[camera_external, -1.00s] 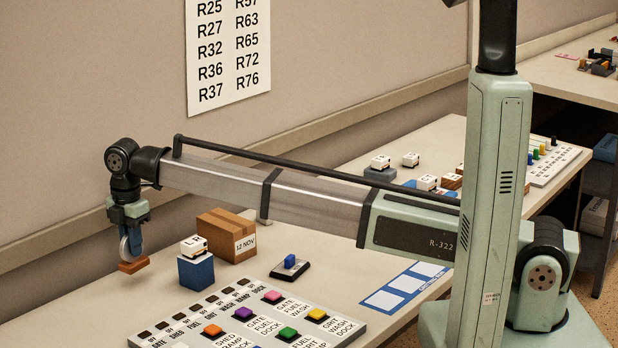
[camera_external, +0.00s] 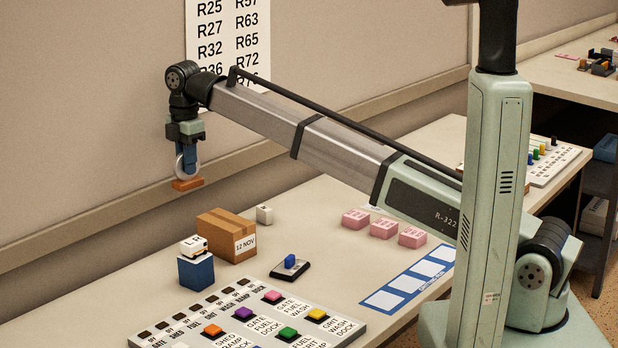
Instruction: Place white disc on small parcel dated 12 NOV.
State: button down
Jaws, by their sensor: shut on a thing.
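The brown cardboard parcel (camera_external: 216,238) stands on the table below and to the right of my gripper. Its white label reads 12 NOV. My gripper (camera_external: 186,163) is in the air above and to the left of the parcel. It is shut on a pale, whitish disc (camera_external: 180,169), which hangs on edge between its blue fingers. An orange-brown block (camera_external: 187,184) sits at the disc's lower edge and hangs clear of the table. I cannot tell whether block and disc are one piece. The parcel's top looks bare.
A blue block (camera_external: 196,273) with a small white vehicle-like piece (camera_external: 194,246) on top stands just left of the parcel. A button board (camera_external: 250,325), a black pad with a blue knob (camera_external: 290,266) and pink blocks (camera_external: 384,228) lie around.

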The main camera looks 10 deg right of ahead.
jog(key=w+d+r, duration=0.1)
jog(key=d+r, duration=0.1)
jog(key=d, duration=0.3)
jog(key=n, duration=0.1)
send_over(225, 219)
jog(key=shift+f, duration=5)
jog(key=c, duration=1.1)
grip_release()
jog(key=shift+f, duration=0.1)
notch_tip(225, 219, up, 12)
jog(key=shift+r, duration=0.15)
